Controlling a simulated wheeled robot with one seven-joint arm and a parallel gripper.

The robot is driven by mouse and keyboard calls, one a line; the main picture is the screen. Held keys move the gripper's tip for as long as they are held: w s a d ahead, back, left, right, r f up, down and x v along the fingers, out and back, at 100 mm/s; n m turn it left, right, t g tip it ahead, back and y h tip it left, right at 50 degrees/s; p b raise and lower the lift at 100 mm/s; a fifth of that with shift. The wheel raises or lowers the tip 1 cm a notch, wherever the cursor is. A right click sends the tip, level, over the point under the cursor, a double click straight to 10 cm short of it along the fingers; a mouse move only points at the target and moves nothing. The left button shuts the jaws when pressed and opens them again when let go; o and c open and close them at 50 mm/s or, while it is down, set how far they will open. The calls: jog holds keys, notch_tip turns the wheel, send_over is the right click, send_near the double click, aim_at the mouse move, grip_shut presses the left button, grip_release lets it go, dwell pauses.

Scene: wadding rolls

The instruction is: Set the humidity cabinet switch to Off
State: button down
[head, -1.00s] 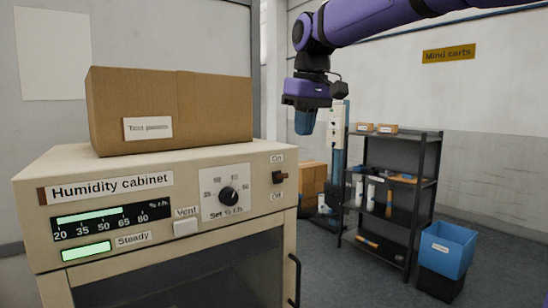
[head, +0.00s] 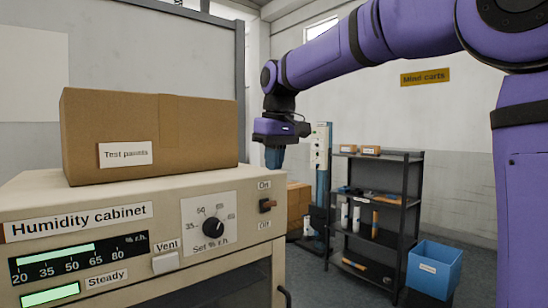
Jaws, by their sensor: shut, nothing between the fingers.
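The humidity cabinet (head: 110,243) is a cream box at the left, with its panel facing me. Its switch (head: 267,205) is a small dark brown lever at the panel's right end, between the label On above and Off below. I cannot tell for sure which way the lever is set. My gripper (head: 274,160) points down, shut and empty, above the switch in the picture and apart from it. It appears beyond the cabinet's top right edge; its depth relative to the panel is hard to judge.
A cardboard box (head: 190,135) stands on the cabinet. The panel also carries a black dial (head: 213,228) and a Vent button (head: 165,262). A dark shelf rack (head: 385,222) and a blue bin (head: 434,268) stand at the right. Grey floor lies between cabinet and rack.

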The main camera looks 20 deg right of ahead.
aim_at(275, 204)
jog(key=f, duration=0.6)
jog(key=shift+w+a+f, duration=0.15)
jog(key=shift+w+f, duration=0.15)
jog(key=shift+w, duration=0.1)
jog(key=shift+s+f+t+y, duration=0.3)
jog(key=shift+s+t+y, duration=0.15)
jog(key=shift+t, duration=0.55)
jog(key=shift+s+d+f+t, duration=0.2)
jog(key=shift+t, duration=0.3)
jog(key=shift+s+d+f+t+y, duration=0.1)
jog(key=shift+s+f+t+y, duration=0.3)
jog(key=shift+t, duration=0.6)
jog(key=shift+f, duration=0.3)
jog(key=shift+r, duration=0.15)
jog(key=shift+r, duration=0.7)
